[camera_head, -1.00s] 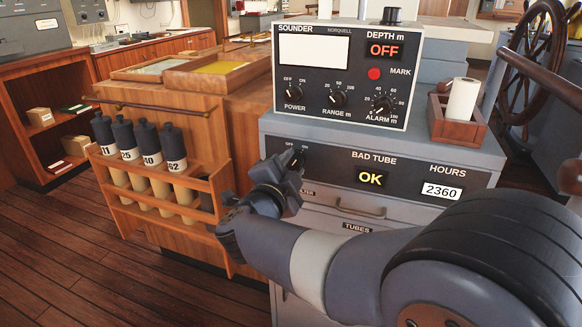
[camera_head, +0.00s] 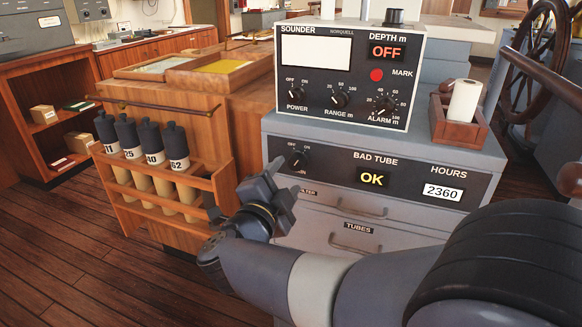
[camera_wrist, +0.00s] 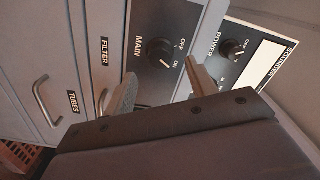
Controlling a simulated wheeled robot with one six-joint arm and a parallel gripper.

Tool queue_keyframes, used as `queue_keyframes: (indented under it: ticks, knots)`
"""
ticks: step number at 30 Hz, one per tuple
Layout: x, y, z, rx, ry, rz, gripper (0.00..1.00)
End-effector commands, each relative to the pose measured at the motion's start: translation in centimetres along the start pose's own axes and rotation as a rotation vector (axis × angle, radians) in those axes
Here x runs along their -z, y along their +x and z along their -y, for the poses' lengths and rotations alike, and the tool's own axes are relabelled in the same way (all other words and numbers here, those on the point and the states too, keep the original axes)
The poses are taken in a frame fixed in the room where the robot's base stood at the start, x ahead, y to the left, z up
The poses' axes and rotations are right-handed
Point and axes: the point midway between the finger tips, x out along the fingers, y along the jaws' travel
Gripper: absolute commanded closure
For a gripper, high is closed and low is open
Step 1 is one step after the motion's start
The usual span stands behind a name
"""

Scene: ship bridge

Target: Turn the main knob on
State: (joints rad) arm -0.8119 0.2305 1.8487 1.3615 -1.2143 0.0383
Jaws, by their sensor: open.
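The main knob (camera_head: 297,159) is a small black knob on the dark panel of the grey cabinet, with OFF and ON labels above it. The wrist view shows the knob (camera_wrist: 160,53) beside the word MAIN; its white mark seems to lie towards the ON side. My gripper (camera_head: 270,183) is just below and left of the knob in the head view, apart from it. In the wrist view my gripper (camera_wrist: 161,74) has its two fingers spread, with nothing between them.
The sounder box (camera_head: 348,75) stands on the cabinet, its depth display reading OFF. The bad tube display (camera_head: 373,178) reads OK. Drawers (camera_head: 340,202) with handles lie below the panel. A wooden rack (camera_head: 160,185) with several tubes is to the left. A wooden holder (camera_head: 458,128) holds a white roll.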

Motion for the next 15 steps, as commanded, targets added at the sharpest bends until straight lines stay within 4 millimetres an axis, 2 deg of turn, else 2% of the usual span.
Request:
queue_keyframes:
  ticks: [1, 6, 10, 15]
  knots:
    - [0.0, -1.1, 0.2, 0.002, 0.0, 0.005, 0.46]
    - [0.0, -3.7, 0.1, 0.001, 0.0, 0.003, 0.46]
    - [0.0, -4.9, 0.1, 0.0, -0.001, 0.003, 0.46]
    - [0.0, -5.5, 0.0, 0.0, 0.0, 0.0, 0.46]
